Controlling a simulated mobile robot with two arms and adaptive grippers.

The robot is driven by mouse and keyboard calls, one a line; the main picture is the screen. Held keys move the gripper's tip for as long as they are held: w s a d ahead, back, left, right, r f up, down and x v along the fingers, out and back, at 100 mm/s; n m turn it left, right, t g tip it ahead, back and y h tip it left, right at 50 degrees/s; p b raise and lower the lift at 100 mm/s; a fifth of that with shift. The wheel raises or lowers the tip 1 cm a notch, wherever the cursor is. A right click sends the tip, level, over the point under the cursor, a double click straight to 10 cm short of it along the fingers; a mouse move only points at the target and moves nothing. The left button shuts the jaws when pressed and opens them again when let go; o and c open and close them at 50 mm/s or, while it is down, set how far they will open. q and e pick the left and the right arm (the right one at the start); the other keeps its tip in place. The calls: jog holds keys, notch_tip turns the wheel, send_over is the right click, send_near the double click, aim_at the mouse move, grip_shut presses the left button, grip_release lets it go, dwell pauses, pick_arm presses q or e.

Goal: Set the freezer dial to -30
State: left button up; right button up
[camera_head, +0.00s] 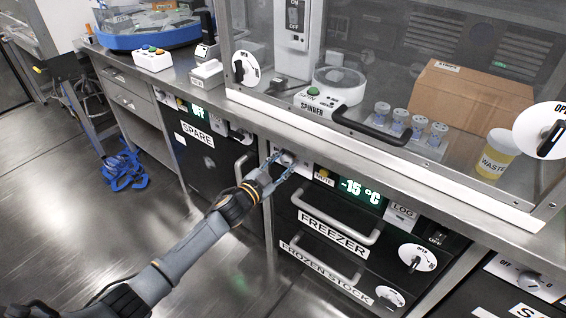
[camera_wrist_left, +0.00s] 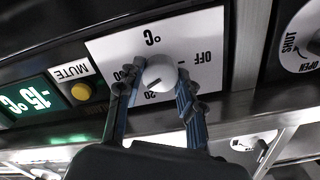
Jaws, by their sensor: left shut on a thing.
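The freezer dial is a white round knob (camera_wrist_left: 160,74) on a white plate (camera_wrist_left: 208,32) marked OFF, 20 and °C, seen upside down in the left wrist view. A dark pointer line on the knob points to the lower left there, near the 20; the other marks are partly hidden by the fingers. My left gripper (camera_wrist_left: 156,82) is shut on the knob, one finger on each side; in the head view the gripper (camera_head: 281,163) reaches the panel left of the display. The green freezer display (camera_head: 361,190) reads -15 °C. My right gripper is not in view.
A yellow MUTE button (camera_wrist_left: 81,91) lies beside the dial plate. The freezer drawer handle (camera_head: 335,220) sticks out below the panel. The SPARE unit (camera_head: 205,150) is to the left.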

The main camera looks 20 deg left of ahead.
pick_arm(q)
jog(key=m, duration=0.2)
jog(key=shift+m, duration=1.4)
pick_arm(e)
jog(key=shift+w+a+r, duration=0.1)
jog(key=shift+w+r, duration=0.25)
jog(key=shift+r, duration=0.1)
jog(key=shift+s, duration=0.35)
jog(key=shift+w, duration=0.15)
pick_arm(q)
jog(key=o, duration=1.2)
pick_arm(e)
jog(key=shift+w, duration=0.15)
